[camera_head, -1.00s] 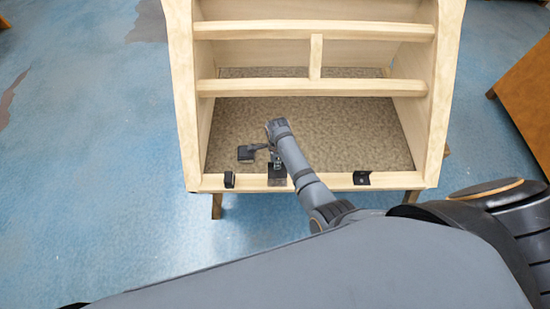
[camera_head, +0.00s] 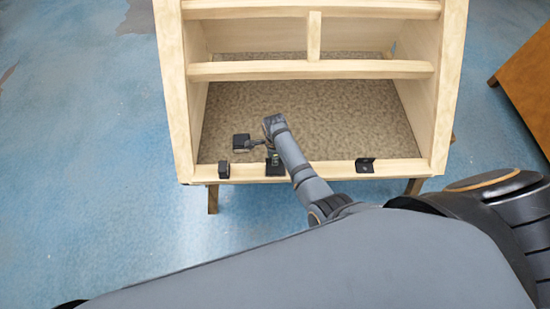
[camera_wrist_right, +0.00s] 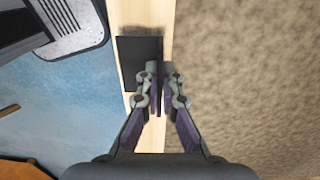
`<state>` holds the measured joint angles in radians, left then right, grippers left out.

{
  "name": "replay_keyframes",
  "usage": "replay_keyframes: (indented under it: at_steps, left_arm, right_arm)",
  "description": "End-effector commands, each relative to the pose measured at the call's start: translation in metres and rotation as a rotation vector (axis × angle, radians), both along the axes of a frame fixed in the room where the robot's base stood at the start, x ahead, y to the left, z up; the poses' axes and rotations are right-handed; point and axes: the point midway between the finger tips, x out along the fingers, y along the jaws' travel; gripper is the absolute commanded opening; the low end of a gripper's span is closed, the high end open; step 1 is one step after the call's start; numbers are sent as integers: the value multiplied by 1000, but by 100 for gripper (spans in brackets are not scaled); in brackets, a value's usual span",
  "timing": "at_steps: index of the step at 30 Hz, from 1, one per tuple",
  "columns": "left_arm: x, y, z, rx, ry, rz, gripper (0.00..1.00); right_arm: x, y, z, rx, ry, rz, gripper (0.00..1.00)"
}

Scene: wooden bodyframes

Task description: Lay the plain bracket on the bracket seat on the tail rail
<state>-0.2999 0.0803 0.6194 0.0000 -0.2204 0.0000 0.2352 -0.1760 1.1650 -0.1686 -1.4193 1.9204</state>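The pale wooden tail rail (camera_head: 320,171) runs across the near side of the wooden frame. A black L-shaped bracket, which I take for the plain bracket (camera_wrist_right: 137,60), is at the rail left of its middle, its flat plate over the wood. My right gripper (camera_wrist_right: 161,72) is over the rail, its fingers closed on the bracket's thin upright flange. In the head view the gripper (camera_head: 273,157) is small and partly hidden by its arm. I cannot tell whether the plate touches the rail. The bracket seat is not distinguishable. My left gripper is out of view.
A small black block (camera_head: 224,169) sits on the rail to the left and another black bracket (camera_head: 366,165) to the right. A speckled brown panel (camera_head: 345,115) lies inside the frame, below a crossbar (camera_head: 320,70). A brown wooden cabinet (camera_head: 525,95) stands at the right.

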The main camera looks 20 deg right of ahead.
Motion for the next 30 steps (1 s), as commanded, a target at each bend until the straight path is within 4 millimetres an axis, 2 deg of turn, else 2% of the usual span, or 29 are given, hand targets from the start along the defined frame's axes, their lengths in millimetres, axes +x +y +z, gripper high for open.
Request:
replay_keyframes:
  at_steps: [1, 5, 30]
  left_arm:
    - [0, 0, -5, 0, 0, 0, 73]
    - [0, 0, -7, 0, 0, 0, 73]
    - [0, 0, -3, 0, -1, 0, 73]
  right_arm:
    - [0, 0, -7, 0, -1, 0, 0]
    - [1, 0, -12, -1, -2, 0, 0]
    - [1, 0, -13, -1, -2, 0, 0]
